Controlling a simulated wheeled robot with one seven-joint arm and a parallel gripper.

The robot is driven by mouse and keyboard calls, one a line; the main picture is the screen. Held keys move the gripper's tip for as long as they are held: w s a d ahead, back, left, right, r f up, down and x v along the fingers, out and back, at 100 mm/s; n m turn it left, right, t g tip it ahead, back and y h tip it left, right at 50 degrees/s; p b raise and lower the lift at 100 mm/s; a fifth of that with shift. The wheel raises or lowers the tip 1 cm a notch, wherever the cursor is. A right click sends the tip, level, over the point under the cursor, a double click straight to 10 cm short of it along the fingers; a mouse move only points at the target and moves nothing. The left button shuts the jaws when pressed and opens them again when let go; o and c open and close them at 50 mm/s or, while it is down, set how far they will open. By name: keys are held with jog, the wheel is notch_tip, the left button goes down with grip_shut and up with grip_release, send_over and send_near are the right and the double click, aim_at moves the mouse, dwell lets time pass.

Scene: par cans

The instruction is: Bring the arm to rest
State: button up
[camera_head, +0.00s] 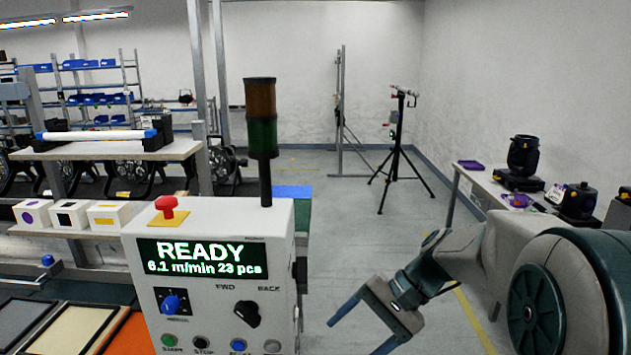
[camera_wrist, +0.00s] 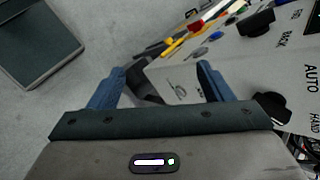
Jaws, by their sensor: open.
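My gripper (camera_head: 366,338) is at the lower middle-right of the head view, on the right side of the white control box (camera_head: 205,325). Its two blue fingers are apart, with nothing held between them. In the wrist view my gripper (camera_wrist: 160,80) shows both fingers spread, and the control panel (camera_wrist: 270,75) with its knobs and lettering lies beyond and to the right. My arm is bent and reaches in from the right of the head view. Whether the fingers touch the box cannot be told.
The box has a red stop button (camera_head: 167,206), a READY display (camera_head: 203,257) and a stack light (camera_head: 261,125). A table (camera_head: 478,190) with dark stage lights stands at right. A black tripod (camera_head: 399,165) stands behind. The grey floor (camera_head: 335,240) between is clear.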

jog(key=s+d+n+t+h, duration=0.5)
jog(key=s+d+h, duration=0.2)
jog(key=s, duration=0.5)
jog(key=shift+s+f+h, duration=0.15)
jog(key=shift+f+h, duration=0.25)
jog(key=shift+h, duration=0.4)
jog(key=shift+d, duration=0.1)
